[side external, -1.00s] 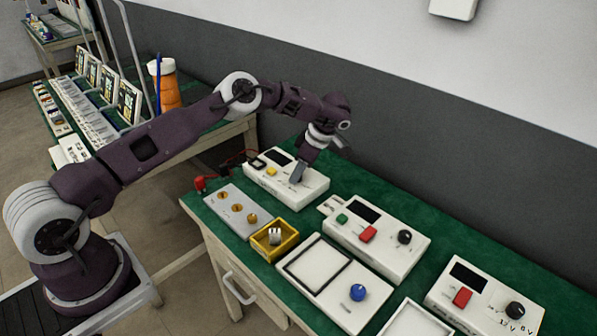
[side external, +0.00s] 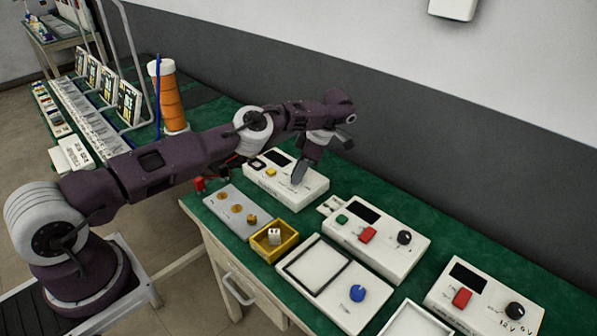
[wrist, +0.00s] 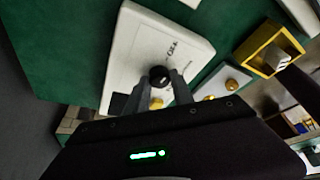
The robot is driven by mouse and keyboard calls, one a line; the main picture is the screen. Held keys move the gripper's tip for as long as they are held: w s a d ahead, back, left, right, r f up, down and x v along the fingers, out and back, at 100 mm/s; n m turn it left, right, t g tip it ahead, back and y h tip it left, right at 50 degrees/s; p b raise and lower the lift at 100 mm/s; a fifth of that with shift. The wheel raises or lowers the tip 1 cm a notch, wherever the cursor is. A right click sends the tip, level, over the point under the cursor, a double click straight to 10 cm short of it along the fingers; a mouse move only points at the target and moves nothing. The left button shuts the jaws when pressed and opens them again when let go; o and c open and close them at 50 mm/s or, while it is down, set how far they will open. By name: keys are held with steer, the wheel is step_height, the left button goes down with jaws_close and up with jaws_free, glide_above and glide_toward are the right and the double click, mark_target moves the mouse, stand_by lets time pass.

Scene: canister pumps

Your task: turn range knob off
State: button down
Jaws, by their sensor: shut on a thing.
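A white instrument box (side external: 312,188) with a dark display and a yellow button stands at the far left end of the green bench in the side view. My gripper (side external: 297,180) points down onto its right part, and the fingers hide the knob there. In the wrist view my gripper (wrist: 159,88) is shut on a round black knob (wrist: 160,74), with one finger on each side. The knob is on the white box's face (wrist: 145,40), beside printed lettering. The knob's pointer mark is too small to read.
A grey panel with brass knobs (side external: 227,217) and a yellow tray (side external: 282,251) lie in front. Two more white boxes, one with a red button and black knob (side external: 404,237), stand to the right, near a panel with a blue knob (side external: 357,293).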

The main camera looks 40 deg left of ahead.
steer(key=c, duration=1.1)
jaws_free()
step_height(320, 180, up, 10)
steer(key=shift+w+a+f+m+t+h, duration=0.15)
steer(key=shift+w+a+t+h, duration=0.15)
steer(key=shift+w+t, duration=0.3)
steer(key=shift+w+a+f+m+t+h, duration=0.15)
steer(key=shift+w+t+h, duration=0.15)
steer(key=shift+w+t, duration=0.3)
steer(key=s+f+h, duration=0.2)
steer(key=shift+s+d+f+n, duration=0.15)
steer(key=shift+s+f+n, duration=0.1)
steer(key=shift+s+n, duration=0.15)
step_height(320, 180, down, 7)
steer(key=shift+f, duration=0.1)
